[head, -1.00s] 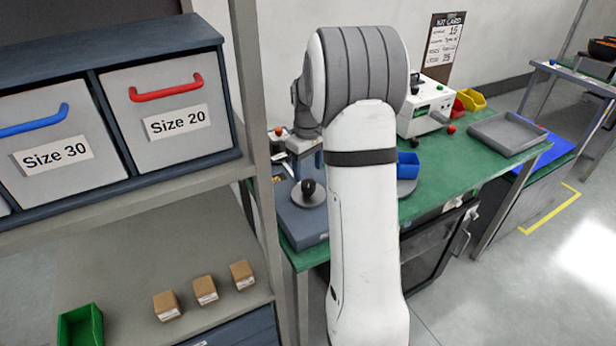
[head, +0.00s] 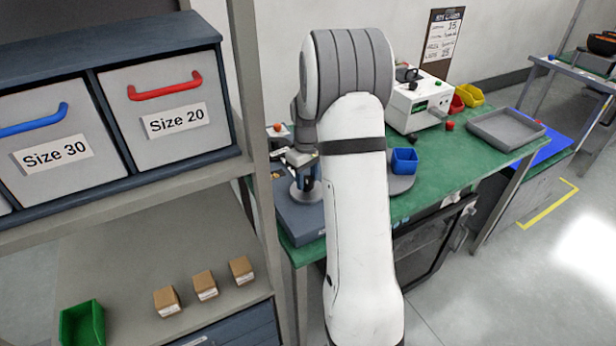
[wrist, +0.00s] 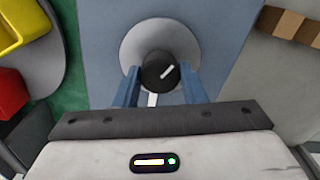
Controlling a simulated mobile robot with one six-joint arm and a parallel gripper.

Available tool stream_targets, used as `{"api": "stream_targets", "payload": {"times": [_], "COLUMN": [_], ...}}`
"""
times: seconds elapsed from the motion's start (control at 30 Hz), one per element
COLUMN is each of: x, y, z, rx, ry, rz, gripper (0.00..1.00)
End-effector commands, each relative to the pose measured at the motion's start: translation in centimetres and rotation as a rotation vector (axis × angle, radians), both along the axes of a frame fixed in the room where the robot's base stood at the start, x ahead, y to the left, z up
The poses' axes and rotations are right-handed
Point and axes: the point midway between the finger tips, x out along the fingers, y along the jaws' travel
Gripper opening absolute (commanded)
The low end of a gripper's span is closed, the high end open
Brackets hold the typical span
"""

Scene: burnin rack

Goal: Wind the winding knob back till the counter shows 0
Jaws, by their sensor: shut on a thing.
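The black winding knob (wrist: 158,72) with a white pointer line sits on a round grey disc (wrist: 128,45) in the wrist view. The line points up and to the right. My gripper (wrist: 159,69) has one blue finger on each side of the knob and is shut on it. In the head view my gripper (head: 303,166) is down over the blue-grey winder box (head: 298,222) and hides the knob. I cannot see a counter reading in either view.
A shelf rack with labelled drawers (head: 165,123) stands close on the left. Three small cartons (head: 205,285) lie on its lower shelf.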

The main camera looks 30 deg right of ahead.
Motion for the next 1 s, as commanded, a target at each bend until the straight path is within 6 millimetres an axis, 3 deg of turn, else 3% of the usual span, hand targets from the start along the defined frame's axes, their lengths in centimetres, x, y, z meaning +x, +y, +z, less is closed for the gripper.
{"api": "stream_targets", "payload": {"times": [0.23,0.67,1.0], "x": [-0.01,-0.04,-0.01], "y": [-0.03,-0.08,-0.13], "z": [0.02,-0.08,-0.09], "rx": [0.0,0.0,-0.001], "ry": [0.0,0.0,-0.001], "rz": [-0.001,-0.107,-0.395], "gripper": [0.15,0.15,0.15]}}
